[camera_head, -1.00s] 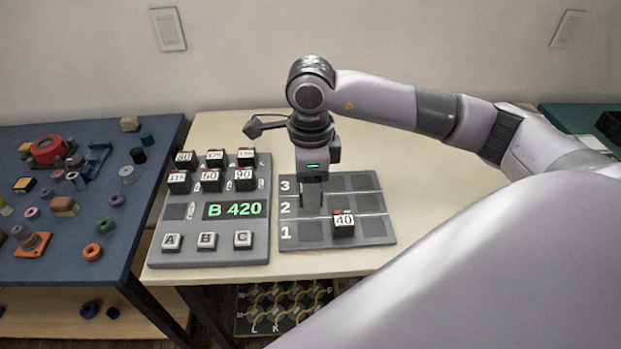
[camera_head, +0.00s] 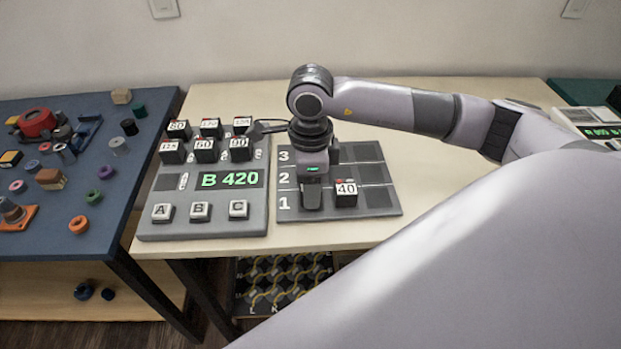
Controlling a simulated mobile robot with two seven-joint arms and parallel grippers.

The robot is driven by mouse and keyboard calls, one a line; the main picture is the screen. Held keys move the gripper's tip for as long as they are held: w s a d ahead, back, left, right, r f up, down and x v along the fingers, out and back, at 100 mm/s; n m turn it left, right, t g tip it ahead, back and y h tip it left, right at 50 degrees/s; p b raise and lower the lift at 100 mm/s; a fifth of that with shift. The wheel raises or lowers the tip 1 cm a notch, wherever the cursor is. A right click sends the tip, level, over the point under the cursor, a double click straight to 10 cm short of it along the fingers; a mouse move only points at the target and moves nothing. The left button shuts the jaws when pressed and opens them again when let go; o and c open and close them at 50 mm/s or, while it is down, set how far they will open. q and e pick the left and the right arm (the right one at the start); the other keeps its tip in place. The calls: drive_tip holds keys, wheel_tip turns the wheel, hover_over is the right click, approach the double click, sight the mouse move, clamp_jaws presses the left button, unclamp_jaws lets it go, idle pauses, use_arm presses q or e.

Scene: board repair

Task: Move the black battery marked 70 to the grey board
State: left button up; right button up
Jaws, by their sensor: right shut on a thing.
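My right gripper (camera_head: 311,203) points down over the left part of the grey board (camera_head: 385,213) with rows 1, 2 and 3, near row 1. It is shut on a dark thing that looks like a black battery; fingers hide most of it, and no mark shows. I cannot tell if it touches the board. A black battery marked 40 (camera_head: 346,193) sits on that board just right of the gripper. No mark 70 is readable in view. My left gripper is not in view.
A grey panel (camera_head: 200,228) at left shows B 420 (camera_head: 230,179), has A, B and C buttons, and bears several black batteries (camera_head: 205,150) at its back. A blue table (camera_head: 120,215) with loose parts stands farther left. Bare table lies right of the board.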

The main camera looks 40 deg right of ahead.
drive_tip(key=shift+f+b, duration=0.45)
drive_tip(key=shift+f, duration=0.15)
idle(0.5)
drive_tip(key=o, duration=1.2)
wheel_tip(320, 180, up, 7)
drive_tip(key=shift+r, duration=0.1)
